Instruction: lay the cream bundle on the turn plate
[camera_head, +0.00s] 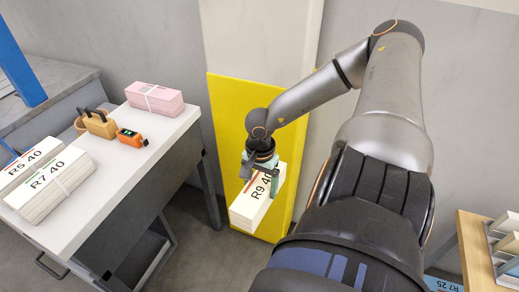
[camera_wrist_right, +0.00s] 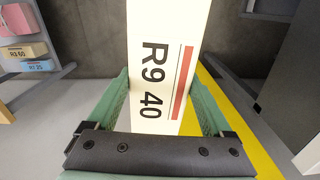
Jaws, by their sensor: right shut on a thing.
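My right gripper (camera_head: 262,172) is shut on a pale cream bundle (camera_head: 247,211) marked R9 40. It holds the bundle up in front of the yellow panel, to the right of the white-topped table. In the right wrist view, the green fingers of the gripper (camera_wrist_right: 158,80) press on both long sides of the bundle (camera_wrist_right: 167,40), with its label facing the camera. My left gripper is not in view. I cannot make out a turn plate in either view.
The white-topped table (camera_head: 105,180) at the left holds bundles R5 40 (camera_head: 17,168) and R7 40 (camera_head: 50,185), a pink bundle (camera_head: 155,98), a tan handled item (camera_head: 98,124) and an orange device (camera_head: 131,137). A wooden rack (camera_head: 473,250) with bundles stands at the right.

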